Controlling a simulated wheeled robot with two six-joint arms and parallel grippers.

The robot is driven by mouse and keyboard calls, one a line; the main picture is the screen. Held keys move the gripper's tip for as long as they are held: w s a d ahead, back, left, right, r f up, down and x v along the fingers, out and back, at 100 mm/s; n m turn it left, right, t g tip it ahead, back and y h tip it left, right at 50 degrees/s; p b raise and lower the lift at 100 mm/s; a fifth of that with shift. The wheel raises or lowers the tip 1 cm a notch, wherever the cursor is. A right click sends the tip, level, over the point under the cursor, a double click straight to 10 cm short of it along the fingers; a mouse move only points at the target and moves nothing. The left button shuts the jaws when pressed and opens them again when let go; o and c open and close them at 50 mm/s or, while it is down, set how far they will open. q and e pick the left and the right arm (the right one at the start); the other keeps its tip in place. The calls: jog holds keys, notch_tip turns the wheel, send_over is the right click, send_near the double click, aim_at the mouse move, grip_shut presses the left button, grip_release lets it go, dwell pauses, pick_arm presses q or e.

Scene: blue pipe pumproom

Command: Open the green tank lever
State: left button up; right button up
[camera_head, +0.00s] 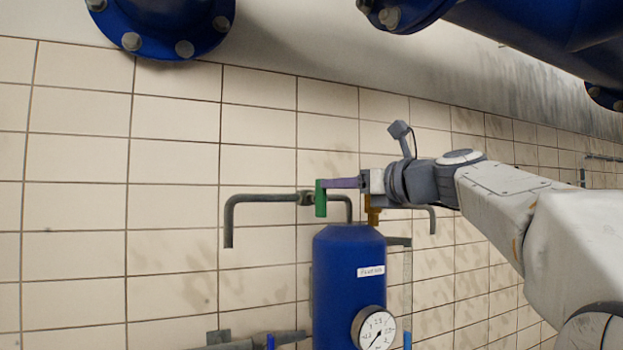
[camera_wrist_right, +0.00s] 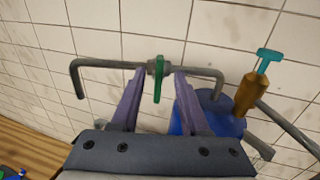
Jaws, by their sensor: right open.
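The green lever (camera_head: 321,198) sits on a grey pipe above the blue tank (camera_head: 335,260) and hangs down from its valve. In the right wrist view the green lever (camera_wrist_right: 159,78) shows between the two purple fingers of my right gripper (camera_wrist_right: 158,88), which are apart on either side of it. In the head view my right gripper (camera_head: 345,183) reaches in from the right with its fingertips at the lever. I cannot tell whether a finger touches it. The left gripper does not show.
A brass valve with a teal handle (camera_wrist_right: 268,58) stands beside the tank. A round pressure gauge (camera_head: 374,329) is on the tank's front. Large blue pipes (camera_head: 500,25) hang overhead. The tiled wall (camera_head: 170,210) is close behind the pipe.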

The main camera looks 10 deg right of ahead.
aim_at(318, 198)
jog(key=p+x, duration=0.1)
jog(key=x, duration=0.4)
jog(key=shift+w+a+p, duration=0.15)
jog(key=shift+w+p, duration=0.05)
jog(key=shift+p, duration=0.15)
grip_shut()
